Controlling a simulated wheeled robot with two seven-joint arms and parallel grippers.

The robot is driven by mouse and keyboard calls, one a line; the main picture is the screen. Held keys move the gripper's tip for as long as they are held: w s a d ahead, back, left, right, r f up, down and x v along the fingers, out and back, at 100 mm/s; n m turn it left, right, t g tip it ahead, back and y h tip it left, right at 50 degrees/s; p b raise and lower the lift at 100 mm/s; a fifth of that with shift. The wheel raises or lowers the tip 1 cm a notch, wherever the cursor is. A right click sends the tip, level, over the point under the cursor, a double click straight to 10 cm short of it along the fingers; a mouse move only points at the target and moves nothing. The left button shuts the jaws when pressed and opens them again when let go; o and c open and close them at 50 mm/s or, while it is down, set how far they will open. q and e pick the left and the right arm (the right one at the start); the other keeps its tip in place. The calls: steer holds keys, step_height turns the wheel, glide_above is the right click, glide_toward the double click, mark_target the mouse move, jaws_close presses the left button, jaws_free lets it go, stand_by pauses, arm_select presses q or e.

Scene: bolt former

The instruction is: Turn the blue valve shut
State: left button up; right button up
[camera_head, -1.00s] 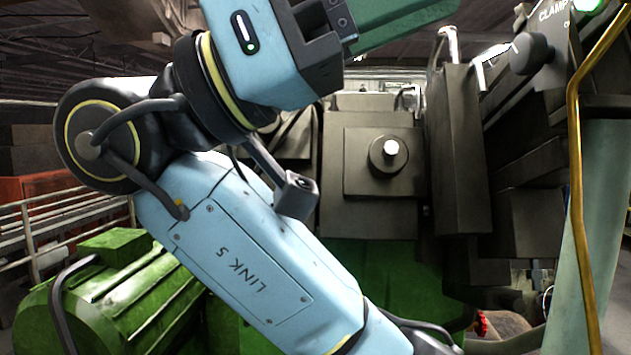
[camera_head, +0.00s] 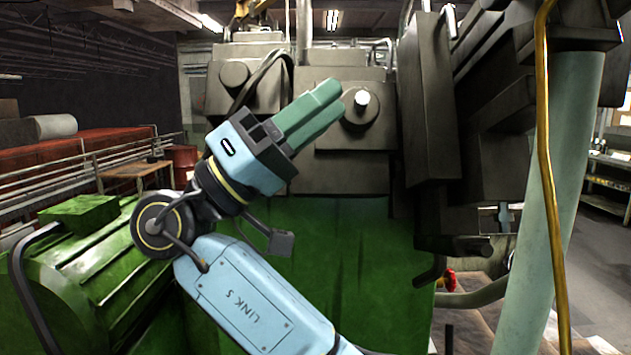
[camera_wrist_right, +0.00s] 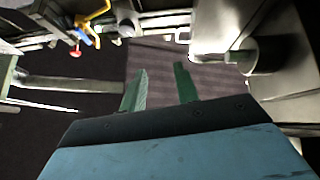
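My right gripper (camera_head: 334,102) is raised in front of the dark machine in the head view, with its green fingers pointing up and to the right. In the right wrist view its fingers (camera_wrist_right: 160,72) stand apart with nothing between them. A small blue part (camera_wrist_right: 91,27), possibly the blue valve, shows at the upper left of that view beside a yellow pipe, well away from the fingers. Its handle position is too small to tell. My left gripper is not in view.
A yellow pipe (camera_head: 549,170) and a thick pale green pipe (camera_head: 541,215) run down at the right. A red handle (camera_head: 447,280) sits low near them. The green machine base (camera_head: 350,240) is behind my arm. A red part (camera_wrist_right: 76,53) hangs near the yellow pipe (camera_wrist_right: 98,12).

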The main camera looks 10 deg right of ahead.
steer(key=w+f+n+t, duration=0.6)
steer(key=f+n, duration=0.1)
steer(key=f, duration=0.1)
steer(key=shift+w+d+f+y+b, duration=0.25)
steer(key=shift+w+f+y+b, duration=0.1)
steer(key=shift+f+b, duration=0.1)
steer(key=shift+r, duration=0.1)
